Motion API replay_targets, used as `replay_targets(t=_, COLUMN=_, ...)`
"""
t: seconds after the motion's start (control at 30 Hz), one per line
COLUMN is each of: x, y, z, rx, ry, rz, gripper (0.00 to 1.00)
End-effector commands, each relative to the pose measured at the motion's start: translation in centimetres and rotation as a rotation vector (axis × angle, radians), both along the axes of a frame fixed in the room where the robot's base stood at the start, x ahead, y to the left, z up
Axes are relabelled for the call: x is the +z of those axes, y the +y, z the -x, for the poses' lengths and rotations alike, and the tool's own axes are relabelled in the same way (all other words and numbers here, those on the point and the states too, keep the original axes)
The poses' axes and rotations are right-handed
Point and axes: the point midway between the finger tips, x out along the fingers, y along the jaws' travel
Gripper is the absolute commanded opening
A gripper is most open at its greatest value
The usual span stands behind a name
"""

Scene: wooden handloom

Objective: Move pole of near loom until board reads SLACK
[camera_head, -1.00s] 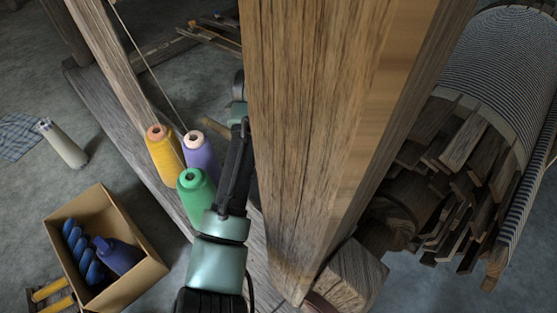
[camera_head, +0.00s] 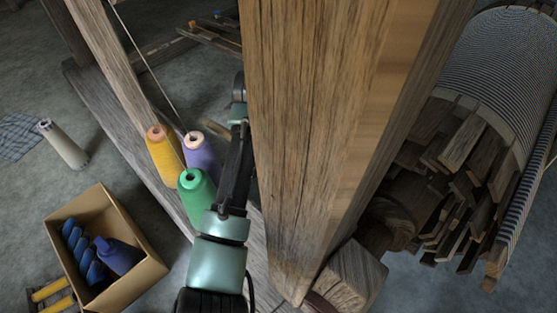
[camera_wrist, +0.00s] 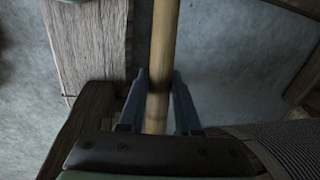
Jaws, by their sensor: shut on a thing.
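The pole (camera_wrist: 163,50) is a round, pale wooden rod running upright through the middle of the wrist view. My gripper (camera_wrist: 161,82) has its two dark fingers on either side of the pole and is shut on it. In the head view the gripper and pole are hidden behind the thick wooden post (camera_head: 320,130) of the near loom. A roll of striped cloth with wooden slats (camera_head: 500,60) shows to the right of the post. The board with the reading is in neither view.
Yellow, purple and green thread cones (camera_head: 198,190) stand close to my arm's left. A cardboard box (camera_head: 140,275) with blue items sits on the floor at lower left. A wooden beam (camera_wrist: 85,45) is left of the pole.

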Motion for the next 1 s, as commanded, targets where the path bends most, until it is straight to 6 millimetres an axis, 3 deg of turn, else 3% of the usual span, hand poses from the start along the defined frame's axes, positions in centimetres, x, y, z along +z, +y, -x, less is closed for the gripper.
replay_targets(t=0.4, x=-3.8, y=-1.0, z=1.2, rx=0.002, ry=0.124, rz=0.115, gripper=0.00)
replay_targets(t=0.77, x=-4.4, y=-1.2, z=1.3, rx=0.001, ry=0.134, rz=0.127, gripper=0.00)
replay_targets(t=0.8, x=-4.4, y=-1.2, z=1.3, rx=0.001, ry=0.134, rz=0.127, gripper=0.36)
replay_targets(t=0.93, x=-4.4, y=-1.2, z=1.3, rx=0.002, ry=0.132, rz=0.127, gripper=0.59)
replay_targets(t=1.0, x=-4.3, y=-1.2, z=1.2, rx=0.001, ry=0.131, rz=0.126, gripper=0.62)
